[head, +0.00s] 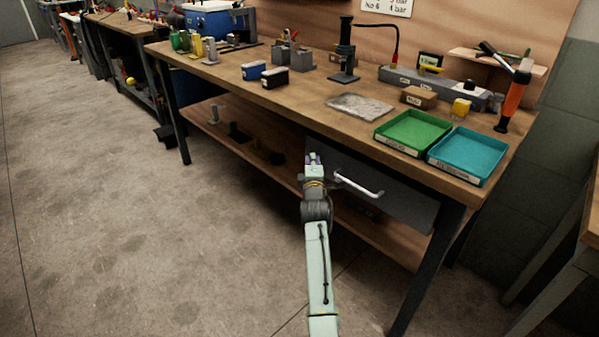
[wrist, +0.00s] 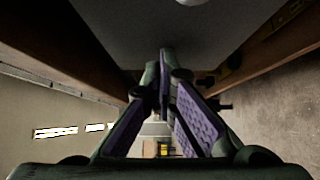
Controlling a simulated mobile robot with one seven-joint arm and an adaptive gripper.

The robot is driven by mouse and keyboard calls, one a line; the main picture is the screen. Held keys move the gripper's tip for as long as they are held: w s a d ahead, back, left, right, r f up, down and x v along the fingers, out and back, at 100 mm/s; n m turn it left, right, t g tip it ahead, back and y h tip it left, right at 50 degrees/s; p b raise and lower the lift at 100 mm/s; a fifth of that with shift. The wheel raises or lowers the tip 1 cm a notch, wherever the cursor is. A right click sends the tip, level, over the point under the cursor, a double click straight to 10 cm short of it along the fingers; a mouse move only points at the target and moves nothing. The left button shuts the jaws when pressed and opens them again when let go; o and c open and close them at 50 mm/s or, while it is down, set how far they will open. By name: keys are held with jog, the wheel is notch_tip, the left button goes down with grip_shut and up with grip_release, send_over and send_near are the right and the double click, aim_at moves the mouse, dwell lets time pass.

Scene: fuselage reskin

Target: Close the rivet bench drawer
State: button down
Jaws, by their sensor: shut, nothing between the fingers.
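The rivet bench drawer (head: 400,202) is a grey panel under the right part of the wooden bench top. Its pale bar handle (head: 360,186) sticks out towards me. I cannot tell how far the drawer stands open. My gripper (head: 313,158) is just left of the handle, near the drawer's left end, below the bench edge. In the wrist view, my gripper (wrist: 167,58) is shut and empty, its fingertips by a grey surface (wrist: 150,30) that looks like the drawer. A bit of the pale handle (wrist: 194,2) shows at the top edge. Contact cannot be told.
The bench top (head: 320,110) carries a green tray (head: 413,132), a teal tray (head: 467,156), a metal sheet and several tools. A lower shelf (head: 245,145) runs underneath. A bench leg (head: 430,265) stands right of the drawer. The floor at left is clear.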

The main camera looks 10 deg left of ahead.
aim_at(322, 156)
jog(key=w+d, duration=0.1)
jog(key=w+d+b, duration=0.1)
jog(key=w, duration=0.1)
jog(key=shift+d+r, duration=0.1)
jog(key=shift+d, duration=0.1)
dwell(0.3)
